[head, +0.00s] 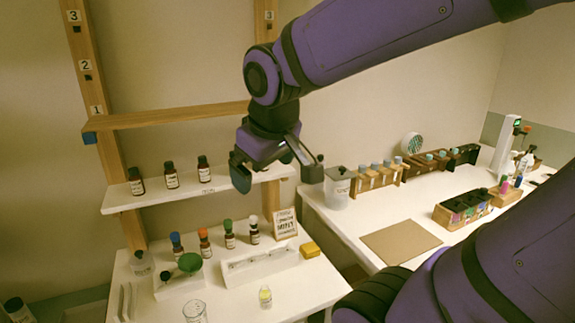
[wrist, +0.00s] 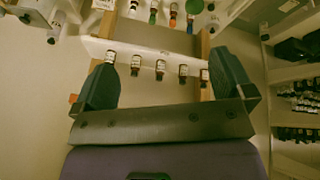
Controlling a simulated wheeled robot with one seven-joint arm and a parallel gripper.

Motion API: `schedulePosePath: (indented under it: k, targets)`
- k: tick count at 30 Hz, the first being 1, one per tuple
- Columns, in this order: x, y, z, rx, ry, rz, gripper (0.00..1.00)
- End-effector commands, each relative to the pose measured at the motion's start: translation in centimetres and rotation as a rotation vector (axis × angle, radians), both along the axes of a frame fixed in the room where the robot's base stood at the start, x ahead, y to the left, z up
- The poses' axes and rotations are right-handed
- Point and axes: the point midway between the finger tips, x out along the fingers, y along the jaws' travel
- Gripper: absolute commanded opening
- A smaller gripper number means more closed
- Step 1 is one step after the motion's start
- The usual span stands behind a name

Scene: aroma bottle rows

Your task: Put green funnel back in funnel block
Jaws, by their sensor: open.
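The green funnel (head: 190,262) sits at a small white block (head: 180,285) on the left part of the lower white table. A dark round-ended piece stands beside it on the block. I cannot tell whether the funnel is seated in a hole or lies on top. My gripper (head: 272,178) is in the air in front of the white shelf, above and to the right of the funnel, open and empty. In the wrist view my gripper (wrist: 162,88) shows two wide-spread dark fingers with nothing between them. A green shape (wrist: 196,6) at its top edge may be the funnel.
Dark bottles (head: 171,175) stand on the white shelf (head: 150,195). Colour-capped bottles (head: 204,243) line the lower table's back, near a framed card (head: 285,224).

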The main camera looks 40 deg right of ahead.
Motion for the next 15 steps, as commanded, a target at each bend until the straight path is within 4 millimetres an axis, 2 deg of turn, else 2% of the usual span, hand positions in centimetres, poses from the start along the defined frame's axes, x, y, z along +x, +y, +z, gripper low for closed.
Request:
schedulePosePath:
  k: [1, 6, 10, 15]
  targets:
    - [-1.4, 0.3, 0.8, 0.028, -0.022, -0.015, 0.99]
    - [-4.9, 0.6, 2.2, 0.120, -0.055, -0.065, 0.99]
    - [-6.4, 0.7, 2.5, 0.165, -0.064, -0.081, 0.99]
    - [-6.9, 0.8, 2.6, 0.180, -0.066, -0.087, 0.99]
